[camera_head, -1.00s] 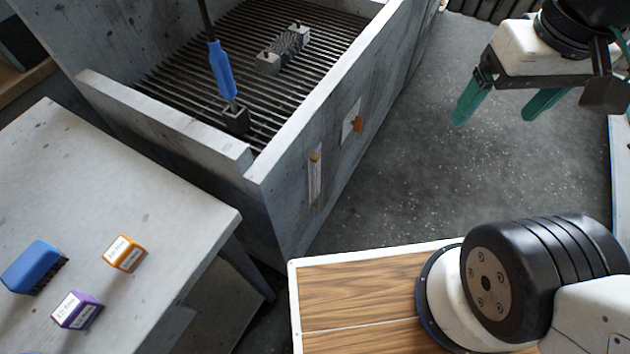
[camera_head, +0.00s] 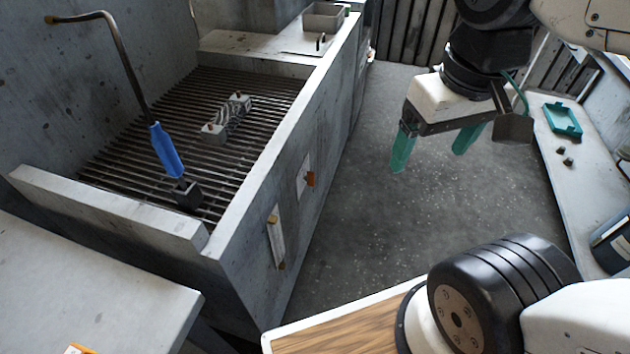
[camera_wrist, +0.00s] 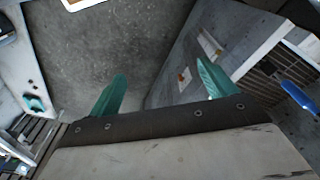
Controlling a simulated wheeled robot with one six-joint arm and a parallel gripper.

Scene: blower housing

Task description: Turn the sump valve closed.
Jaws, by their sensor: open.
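Nearer the front corner, a long pale strip (camera_head: 276,240) with yellowish ends is fixed to the same wall. My gripper (camera_head: 430,157) is open and empty, its two green fingers apart. It hangs above the floor, to the right of the wall and clear of the handle.
The housing holds a grating (camera_head: 130,150), a coil block (camera_head: 226,118) and a blue-handled rod (camera_head: 165,150). A grey table (camera_head: 90,300) stands front left. A bench with a green tray (camera_head: 563,119) is at right. Open floor (camera_head: 380,230) lies between.

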